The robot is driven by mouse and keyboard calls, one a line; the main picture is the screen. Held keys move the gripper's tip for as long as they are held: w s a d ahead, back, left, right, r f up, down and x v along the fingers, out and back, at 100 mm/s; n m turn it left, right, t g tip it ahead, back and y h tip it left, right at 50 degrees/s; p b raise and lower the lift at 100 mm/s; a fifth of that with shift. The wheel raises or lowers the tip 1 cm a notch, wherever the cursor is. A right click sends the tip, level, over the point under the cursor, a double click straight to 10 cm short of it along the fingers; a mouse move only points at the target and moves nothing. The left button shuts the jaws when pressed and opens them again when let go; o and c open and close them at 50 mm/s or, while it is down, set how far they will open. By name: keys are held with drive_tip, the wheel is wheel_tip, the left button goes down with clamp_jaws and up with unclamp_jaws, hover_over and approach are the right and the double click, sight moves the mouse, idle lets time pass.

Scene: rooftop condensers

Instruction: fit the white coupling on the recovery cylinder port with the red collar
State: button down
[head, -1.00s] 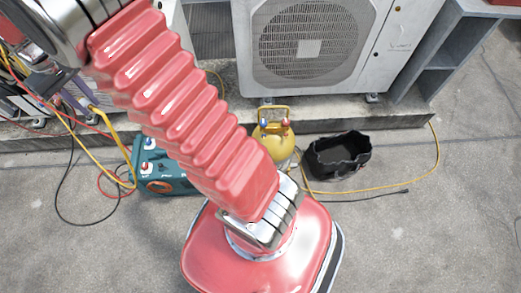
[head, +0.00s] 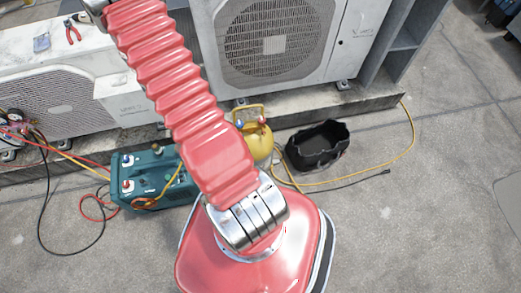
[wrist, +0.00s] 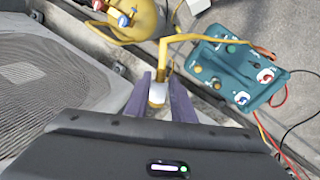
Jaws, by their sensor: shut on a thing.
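In the wrist view my gripper (wrist: 160,90) has its purple fingers shut on the white coupling (wrist: 157,95), with the yellow hose running from it toward the teal machine (wrist: 225,72). The yellow recovery cylinder (wrist: 140,22) is ahead at the upper left, apart from the coupling. It has a red part (wrist: 98,4) and a blue part (wrist: 124,20) on top; I cannot clearly make out the port collars. In the head view the cylinder (head: 261,146) stands just right of my arm, with red and blue parts on top. My gripper is hidden there.
A condenser (head: 285,45) stands on a concrete ledge behind the cylinder. A black open bag (head: 318,148) is right of the cylinder. The teal machine (head: 150,175) is left, among loose hoses. Floor at the right is mostly clear.

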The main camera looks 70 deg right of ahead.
drive_tip(key=s+d+f+m+g, duration=0.1)
drive_tip(key=s+d+f, duration=0.65)
drive_tip(key=s, duration=0.25)
drive_tip(key=m+g+h, duration=0.1)
drive_tip(key=m+g, duration=0.1)
approach(263, 132)
drive_tip(key=s+a+f, duration=0.2)
drive_tip(key=a, duration=0.1)
drive_tip(key=s+a+f+m, duration=0.1)
drive_tip(key=s+a+f, duration=0.5)
drive_tip(key=s, duration=0.1)
drive_tip(key=shift+s+m+g, duration=0.25)
drive_tip(key=shift+m+g, duration=0.05)
drive_tip(key=shift+m, duration=0.1)
drive_tip(key=d, duration=0.1)
drive_tip(key=w+d, duration=0.1)
drive_tip(key=d, duration=0.1)
drive_tip(key=w+d, duration=0.1)
drive_tip(key=shift+w+d, duration=0.25)
drive_tip(key=shift+w, duration=0.1)
